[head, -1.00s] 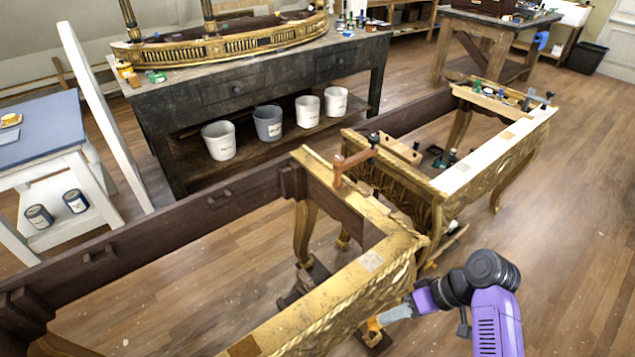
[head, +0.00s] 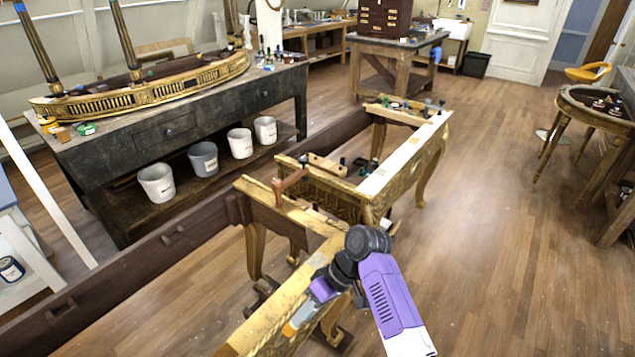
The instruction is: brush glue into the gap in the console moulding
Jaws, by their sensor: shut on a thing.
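The gilt console (head: 415,153) stands on cabriole legs, with a carved front and dark wooden rails. Its near gilt section (head: 262,328) runs toward the bottom of the head view. My gripper (head: 292,325) is low beside this section's carved front, seen partly from behind. It is shut on a small orange-tipped thing (head: 288,331), too small to identify surely as a brush. I cannot tell whether its tip touches the moulding. The gap in the moulding cannot be made out, and my arm hides part of the carved front.
A reddish-brown clamp (head: 289,184) stands up from the console's rail. A dark workbench (head: 128,150) behind it carries a gilt model-like piece (head: 160,97), with several buckets (head: 203,158) below. Open wooden floor (head: 480,235) lies to the right of the console.

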